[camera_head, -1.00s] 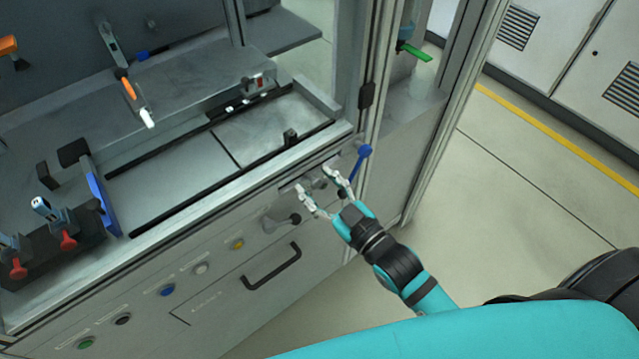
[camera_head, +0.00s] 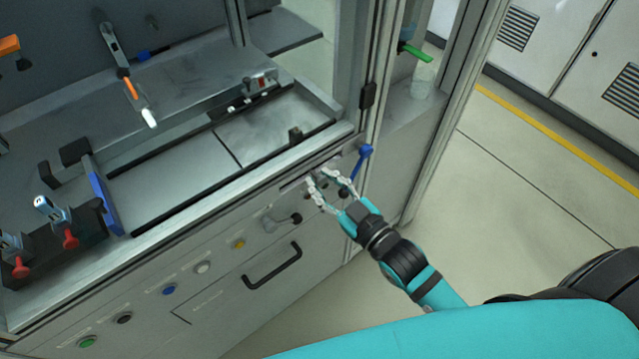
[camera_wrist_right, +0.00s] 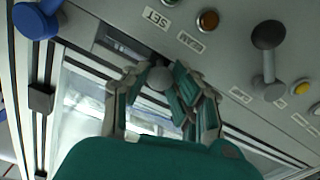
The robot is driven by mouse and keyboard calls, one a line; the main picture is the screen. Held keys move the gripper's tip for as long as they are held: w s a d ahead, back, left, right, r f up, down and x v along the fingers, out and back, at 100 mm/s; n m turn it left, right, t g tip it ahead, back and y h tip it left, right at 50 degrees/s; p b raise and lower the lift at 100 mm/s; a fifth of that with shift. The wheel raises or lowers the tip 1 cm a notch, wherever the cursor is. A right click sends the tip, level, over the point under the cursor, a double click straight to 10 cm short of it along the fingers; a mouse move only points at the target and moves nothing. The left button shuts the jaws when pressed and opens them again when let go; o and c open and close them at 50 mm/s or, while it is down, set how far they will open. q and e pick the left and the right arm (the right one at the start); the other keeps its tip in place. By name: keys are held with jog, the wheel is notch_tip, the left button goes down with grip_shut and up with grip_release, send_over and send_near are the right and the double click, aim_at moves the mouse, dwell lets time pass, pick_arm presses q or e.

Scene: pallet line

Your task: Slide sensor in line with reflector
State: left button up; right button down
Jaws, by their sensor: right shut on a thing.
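My right gripper (camera_head: 320,178) is at the cabinet's front panel, below the right end of the worktop. In the right wrist view its fingers (camera_wrist_right: 160,88) are closed around a round grey knob (camera_wrist_right: 160,78) at a dark slot (camera_wrist_right: 125,45) in the panel. A small dark block (camera_head: 295,134), perhaps the sensor, stands on the front black rail. A grey device with a red part (camera_head: 262,80), perhaps the reflector, sits by the back rail. I cannot tell exactly whether the two line up. My left gripper is out of view.
A blue lever (camera_head: 361,160) stands just right of my gripper, beside the frame post. A dark-knobbed lever (camera_head: 292,218), several buttons and a black drawer handle (camera_head: 272,266) are to the left and below. A blue plate (camera_head: 103,200) and red-handled clamps are at the worktop's left.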

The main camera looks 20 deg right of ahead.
jog(key=d, duration=0.2)
jog(key=w+d, duration=0.1)
jog(key=d, duration=0.1)
jog(key=shift+w+f, duration=0.1)
jog(key=shift+w, duration=0.1)
jog(key=shift+a, duration=0.1)
jog(key=c, duration=1.1)
grip_release()
jog(key=shift+o, duration=0.2)
jog(key=v, duration=1.2)
